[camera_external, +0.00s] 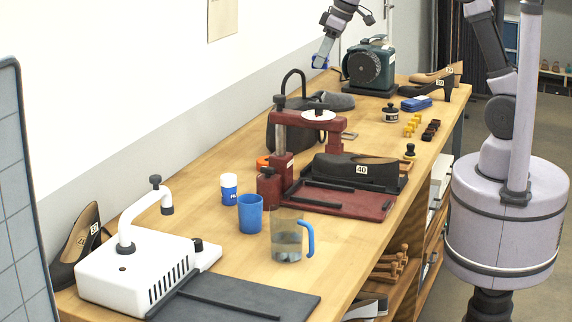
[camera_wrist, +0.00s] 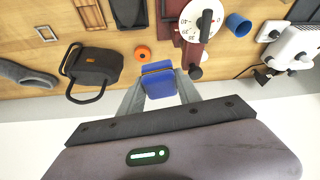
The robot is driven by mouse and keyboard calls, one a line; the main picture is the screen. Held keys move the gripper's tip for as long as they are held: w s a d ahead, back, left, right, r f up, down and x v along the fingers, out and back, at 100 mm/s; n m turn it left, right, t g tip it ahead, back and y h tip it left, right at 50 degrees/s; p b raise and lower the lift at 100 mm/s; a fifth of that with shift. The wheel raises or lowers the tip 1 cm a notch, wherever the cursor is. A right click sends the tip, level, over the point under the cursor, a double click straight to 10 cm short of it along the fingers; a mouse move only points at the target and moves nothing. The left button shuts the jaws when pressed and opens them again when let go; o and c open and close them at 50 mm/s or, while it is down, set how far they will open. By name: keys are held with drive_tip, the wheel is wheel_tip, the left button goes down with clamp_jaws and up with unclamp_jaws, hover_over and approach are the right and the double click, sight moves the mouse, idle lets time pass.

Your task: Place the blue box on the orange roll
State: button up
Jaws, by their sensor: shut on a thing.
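My gripper (camera_wrist: 158,80) is shut on the blue box (camera_wrist: 159,86), which sits between the two fingers in the wrist view. In the external view my gripper (camera_external: 321,58) is high at the back near the wall, with the box (camera_external: 317,63) at its tip, clear of the bench. The orange roll (camera_wrist: 142,53) lies on the bench, just above and left of the box in the wrist view, with nothing seen on it. In the external view the roll (camera_external: 262,162) is partly hidden behind the red press.
The red press (camera_external: 300,125) and a black handbag (camera_wrist: 92,64) flank the roll. A blue cup (camera_external: 250,214), a jug (camera_external: 287,240) and a white machine (camera_external: 130,272) stand nearer the front. A green machine (camera_external: 368,65) and another blue item (camera_external: 416,104) are farther back.

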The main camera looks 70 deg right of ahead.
drive_tip(key=w+d+f+m, duration=0.1)
drive_tip(key=w+d+m, duration=0.1)
drive_tip(key=w+d, duration=0.1)
hover_over(265, 159)
drive_tip(key=s, duration=0.2)
drive_tip(key=shift+h, duration=0.4)
drive_tip(key=f, duration=2.7)
drive_tip(key=shift+w+b, duration=0.25)
drive_tip(key=shift+b, duration=0.1)
drive_tip(key=shift+f+b, duration=0.75)
drive_tip(key=shift+f, duration=1.05)
drive_tip(key=o, duration=1.3)
drive_tip(key=shift+o, duration=0.2)
